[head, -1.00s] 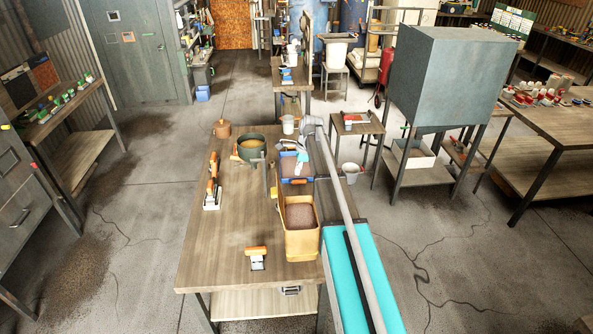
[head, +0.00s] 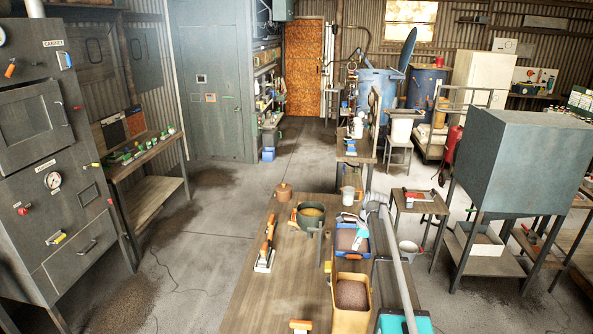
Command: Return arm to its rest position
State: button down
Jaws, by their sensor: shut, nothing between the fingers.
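My arm's long grey link (head: 399,260) rises from the teal part of my body at the bottom right. It ends in a grey joint (head: 376,198) at the right side of the wooden bench (head: 262,285). The arm carries nothing that I can see. A dark green pot (head: 308,226) with tan contents stands on the bench, left of the joint. A blue-rimmed tray (head: 352,254) and a yellow bin (head: 337,317) of brown grit sit close to the link's left side.
An orange-handled tool (head: 266,245) lies on the bench. A gauged cabinet (head: 45,170) stands at left. The floor between (head: 205,235) is mostly clear.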

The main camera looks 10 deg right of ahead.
jog(key=s+a+f+n+h+b, duration=0.1)
jog(key=s+a+f+n+b, duration=0.3)
jog(key=s, duration=0.5)
jog(key=s+a+f+n+h+b, duration=0.1)
jog(key=s+a+f+n+b, duration=0.3)
jog(key=s+n, duration=0.5)
jog(key=s+a+f+n+b, duration=0.5)
jog(key=s+f+n, duration=0.1)
jog(key=s, duration=0.5)
jog(key=shift+s+f+n+g+h+b, duration=0.2)
jog(key=shift+f+n+g+h+b, duration=0.15)
jog(key=shift+n, duration=0.35)
jog(key=shift+r, duration=0.1)
